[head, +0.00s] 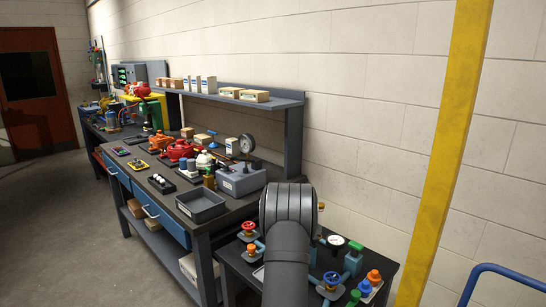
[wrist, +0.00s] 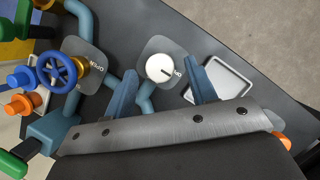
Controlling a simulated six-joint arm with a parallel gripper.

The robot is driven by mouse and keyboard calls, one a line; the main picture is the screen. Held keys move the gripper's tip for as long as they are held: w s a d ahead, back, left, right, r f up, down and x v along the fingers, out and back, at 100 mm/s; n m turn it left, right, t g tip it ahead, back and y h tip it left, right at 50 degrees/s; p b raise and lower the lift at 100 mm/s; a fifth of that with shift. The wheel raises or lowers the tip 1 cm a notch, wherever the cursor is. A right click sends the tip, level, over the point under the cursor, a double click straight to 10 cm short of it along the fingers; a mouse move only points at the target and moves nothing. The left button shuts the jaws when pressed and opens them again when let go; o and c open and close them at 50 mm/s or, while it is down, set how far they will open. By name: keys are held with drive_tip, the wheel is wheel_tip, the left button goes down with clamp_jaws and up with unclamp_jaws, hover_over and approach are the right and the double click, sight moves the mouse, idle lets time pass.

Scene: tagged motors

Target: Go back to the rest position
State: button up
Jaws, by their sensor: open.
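My gripper (wrist: 163,77) is open in the wrist view, its two blue-grey fingers spread apart and nothing held between them. A round white dial or knob (wrist: 159,68) on a grey plate shows beneath, between the fingertips. In the head view, my dark arm stands in front of the small valve table (head: 231,262) and hides the gripper. Red motor-like units (head: 180,151) sit on the long workbench, away from my arm; I cannot read any tags on them.
Blue handwheel (wrist: 58,72) and orange caps (wrist: 20,104) stand left of my fingers; a shallow pale tray (wrist: 222,82) lies right. In the head view, a grey bin (head: 201,205) sits on the bench, and a yellow post (head: 451,150) rises at right. Floor at left is clear.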

drive_tip(key=shift+s+f, duration=0.15)
drive_tip(key=shift+f, duration=0.2)
drive_tip(key=v, duration=1.7)
drive_tip(key=shift+m, duration=0.3)
drive_tip(key=x, duration=1.7)
drive_tip(key=m+y, duration=0.1)
drive_tip(key=m, duration=0.2)
drive_tip(key=shift+d, duration=0.15)
drive_tip(key=m+y, duration=0.1)
drive_tip(key=m, duration=0.3)
drive_tip(key=shift+s+d+t+y, duration=0.1)
drive_tip(key=shift+d+t+y, duration=0.05)
drive_tip(key=shift+t+y, duration=0.25)
drive_tip(key=m+t+y, duration=0.1)
drive_tip(key=m, duration=0.3)
drive_tip(key=shift+s, duration=0.15)
drive_tip(key=m+t, duration=0.1)
drive_tip(key=m, duration=0.2)
drive_tip(key=shift+s+d+m+t, duration=0.1)
drive_tip(key=shift+m+t, duration=0.2)
drive_tip(key=shift+m, duration=0.1)
drive_tip(key=shift+y, duration=0.3)
